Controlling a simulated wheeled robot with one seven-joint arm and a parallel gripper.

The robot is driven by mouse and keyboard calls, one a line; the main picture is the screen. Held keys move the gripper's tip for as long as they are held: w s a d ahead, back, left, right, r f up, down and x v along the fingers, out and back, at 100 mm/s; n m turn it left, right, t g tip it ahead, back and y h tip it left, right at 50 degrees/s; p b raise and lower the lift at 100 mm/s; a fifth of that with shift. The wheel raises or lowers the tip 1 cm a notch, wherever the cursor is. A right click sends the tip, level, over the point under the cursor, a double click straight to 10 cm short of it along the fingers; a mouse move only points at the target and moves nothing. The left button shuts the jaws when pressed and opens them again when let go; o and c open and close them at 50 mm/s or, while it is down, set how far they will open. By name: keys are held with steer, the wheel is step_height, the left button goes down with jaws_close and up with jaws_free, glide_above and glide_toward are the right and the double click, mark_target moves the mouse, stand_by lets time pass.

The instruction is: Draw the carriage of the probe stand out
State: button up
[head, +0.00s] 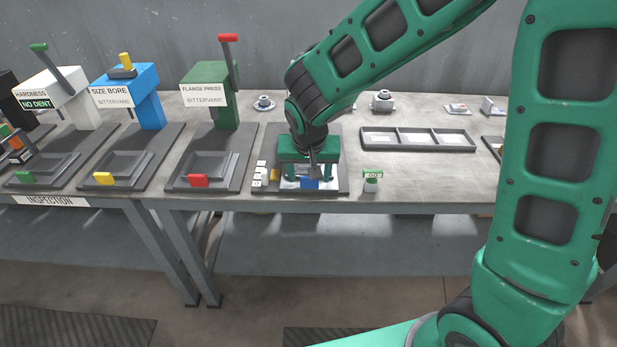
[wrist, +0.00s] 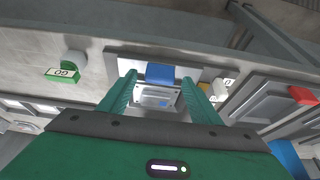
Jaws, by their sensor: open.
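The probe stand (head: 341,186) is a low dark grey base near the front edge of the bench. A blue block (head: 308,184), which looks like the handle of its carriage, faces the front edge. In the wrist view the blue block (wrist: 160,74) lies just beyond and between my fingertips. A light plate with a small blue mark (wrist: 157,97), perhaps part of the carriage, shows between the fingers. My gripper (head: 305,181) is open, pointing down over the stand; it also shows in the wrist view (wrist: 157,80). I cannot tell whether a finger touches the block. My gripper hides much of the stand.
Small white labelled blocks (head: 259,176) sit left of my gripper. A green-topped GO gauge (head: 372,180) stands close on the right. A three-compartment tray (head: 418,147) lies further right. The flange press (head: 212,97) stands behind on the left, with its red-handled tray (head: 198,181) in front.

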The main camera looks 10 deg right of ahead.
steer(key=v, duration=0.8)
steer(key=shift+r, duration=0.1)
steer(key=s+d+r+m+g+h, duration=0.1)
steer(key=s+d, duration=0.4)
steer(key=d, duration=0.5)
steer(key=s+d+r+m+g, duration=0.1)
steer(key=s+d, duration=0.4)
steer(key=d, duration=0.6)
steer(key=s+d+m+g+y, duration=0.1)
steer(key=s+d, duration=0.2)
steer(key=s, duration=0.5)
steer(key=s+d+g+y, duration=0.1)
steer(key=s+d, duration=0.3)
steer(key=s, duration=0.4)
steer(key=shift+s+f+m, duration=0.25)
steer(key=shift+f+m, duration=0.05)
steer(key=shift+m, duration=0.1)
steer(key=shift+w, duration=0.1)
